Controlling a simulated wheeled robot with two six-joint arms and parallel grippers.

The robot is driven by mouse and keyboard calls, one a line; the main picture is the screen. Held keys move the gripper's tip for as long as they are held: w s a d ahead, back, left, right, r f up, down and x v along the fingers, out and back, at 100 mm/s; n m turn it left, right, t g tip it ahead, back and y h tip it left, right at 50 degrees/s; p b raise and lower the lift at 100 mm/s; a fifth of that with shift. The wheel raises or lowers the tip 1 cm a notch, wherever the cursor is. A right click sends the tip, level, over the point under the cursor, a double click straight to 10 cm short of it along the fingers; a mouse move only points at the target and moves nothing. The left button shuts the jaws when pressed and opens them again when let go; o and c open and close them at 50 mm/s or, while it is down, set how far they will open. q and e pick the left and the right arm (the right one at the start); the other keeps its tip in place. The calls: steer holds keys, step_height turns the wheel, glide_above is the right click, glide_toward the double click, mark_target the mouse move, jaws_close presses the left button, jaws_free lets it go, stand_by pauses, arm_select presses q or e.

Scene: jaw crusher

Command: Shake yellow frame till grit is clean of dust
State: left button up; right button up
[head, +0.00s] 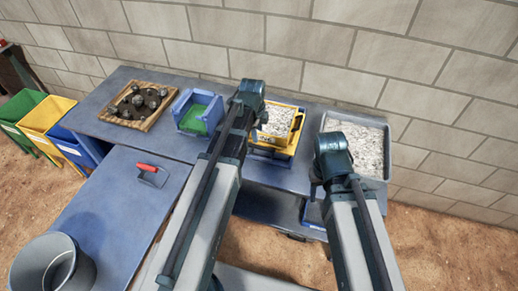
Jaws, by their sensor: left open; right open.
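The yellow frame (272,143) sits on the table behind my two arms, towards the right, with pale speckled grit (280,120) inside it. The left arm hides its left part. My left gripper (262,113) is at the frame's left side, open; its fingertips are mostly hidden, and I cannot tell whether they touch the frame. My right gripper (317,178) is open, between the yellow frame and a grey tray (387,155) of pale grit. Its fingers are largely hidden behind the wrist.
A blue box with a green inside (198,112) and a wooden tray of dark stones (137,103) stand to the left. A red-handled scraper (150,173) lies on the nearer table. A grey bucket (52,268) is at the front left. Coloured bins (42,122) stand far left. A block wall (300,45) closes the back.

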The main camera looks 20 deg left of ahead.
mark_target(259, 147)
arm_select(q)
steer(key=f+b, duration=0.2)
steer(key=f, duration=0.1)
steer(key=w+f+b, duration=0.1)
steer(key=f+b, duration=0.2)
steer(key=w+f+b, duration=0.1)
steer(key=f+b, duration=0.2)
steer(key=shift+f, duration=0.2)
steer(key=shift+s, duration=0.1)
jaws_close()
stand_by(1.1)
